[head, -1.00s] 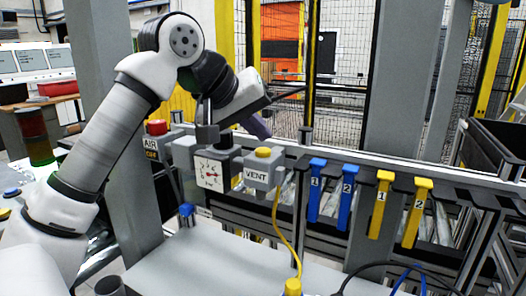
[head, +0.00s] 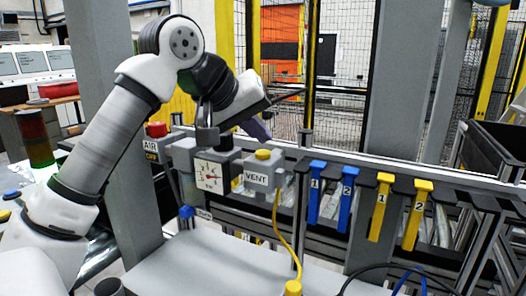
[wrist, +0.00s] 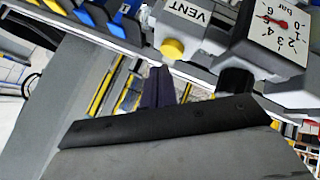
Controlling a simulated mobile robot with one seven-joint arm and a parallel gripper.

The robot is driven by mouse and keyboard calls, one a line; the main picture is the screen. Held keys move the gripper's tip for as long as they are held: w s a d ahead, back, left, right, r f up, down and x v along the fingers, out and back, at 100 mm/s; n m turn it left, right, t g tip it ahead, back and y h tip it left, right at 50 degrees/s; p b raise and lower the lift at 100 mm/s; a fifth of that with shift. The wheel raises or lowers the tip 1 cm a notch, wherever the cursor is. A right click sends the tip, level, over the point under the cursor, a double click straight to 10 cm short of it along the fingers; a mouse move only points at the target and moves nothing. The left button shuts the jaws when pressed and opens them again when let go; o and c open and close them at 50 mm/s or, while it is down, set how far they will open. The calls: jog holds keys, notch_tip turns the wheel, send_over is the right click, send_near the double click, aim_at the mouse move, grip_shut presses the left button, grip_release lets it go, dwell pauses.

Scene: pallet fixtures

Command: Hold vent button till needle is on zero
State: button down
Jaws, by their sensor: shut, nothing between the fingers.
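The grey VENT box (head: 257,178) carries a yellow button (head: 263,154) on top; the button also shows in the wrist view (wrist: 172,49). A square white gauge (head: 209,175) stands left of it. In the wrist view the gauge (wrist: 280,38) has a red hub, and its needle appears to point near the 6. My gripper (head: 257,129) is above and behind the button in the head view, its dark purple fingers shut and empty. In the wrist view my gripper's fingertips (wrist: 160,72) are close to the button, with a visible gap; I see no contact.
A red button (head: 157,128) on an AIR box stands left of the gauge. Blue levers (head: 317,190) and yellow levers (head: 380,205) marked 1 and 2 hang on the rail at right. A yellow cable (head: 286,235) runs down from the VENT box. A grey post stands behind.

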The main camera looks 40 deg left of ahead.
aim_at(259, 154)
dwell(0.7)
jog(key=shift+f, duration=0.45)
jog(key=shift+f+b, duration=0.5)
jog(key=shift+b, duration=0.1)
dwell(4.2)
jog(key=shift+r, duration=0.1)
jog(key=shift+r+p, duration=0.85)
notch_tip(259, 154, up, 5)
jog(key=p, duration=0.4)
jog(key=shift+r, duration=0.1)
dwell(0.4)
